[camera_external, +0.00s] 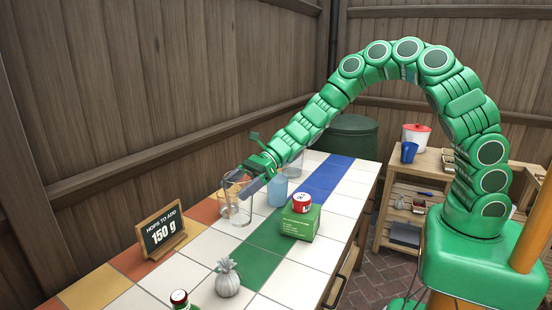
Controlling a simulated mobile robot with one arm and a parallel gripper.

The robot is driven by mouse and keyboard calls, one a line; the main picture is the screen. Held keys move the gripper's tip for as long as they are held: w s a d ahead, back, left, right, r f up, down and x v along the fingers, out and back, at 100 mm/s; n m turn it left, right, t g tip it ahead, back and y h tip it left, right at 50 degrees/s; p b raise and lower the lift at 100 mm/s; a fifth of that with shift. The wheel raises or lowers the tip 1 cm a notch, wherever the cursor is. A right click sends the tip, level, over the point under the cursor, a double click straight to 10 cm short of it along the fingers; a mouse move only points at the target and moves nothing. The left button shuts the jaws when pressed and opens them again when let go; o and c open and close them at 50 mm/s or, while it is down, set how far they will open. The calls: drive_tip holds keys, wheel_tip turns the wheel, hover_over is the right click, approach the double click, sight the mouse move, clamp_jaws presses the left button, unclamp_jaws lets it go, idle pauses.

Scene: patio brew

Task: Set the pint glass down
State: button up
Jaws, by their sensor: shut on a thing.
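The pint glass (239,213) is clear and roughly upright over the tiled counter, left of the middle of the view. My gripper (246,188) reaches down to it from the upper right and is shut on it near its upper part. The fingers partly overlap the glass, so their exact contact is hard to see. The glass's base shows close to the white tiles, but I cannot tell whether it touches them.
A pale blue cup (277,191) stands just right of the glass. A green box (300,224) bears a red-topped tin (302,203). A sign (161,234) reads 150 g. White tiles between are clear.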

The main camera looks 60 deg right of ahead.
drive_tip(key=w+a+f, duration=0.4)
drive_tip(key=w+f, duration=0.4)
drive_tip(key=f, duration=0.3)
drive_tip(key=shift+w, duration=0.3)
idle(0.3)
drive_tip(key=o, duration=1.4)
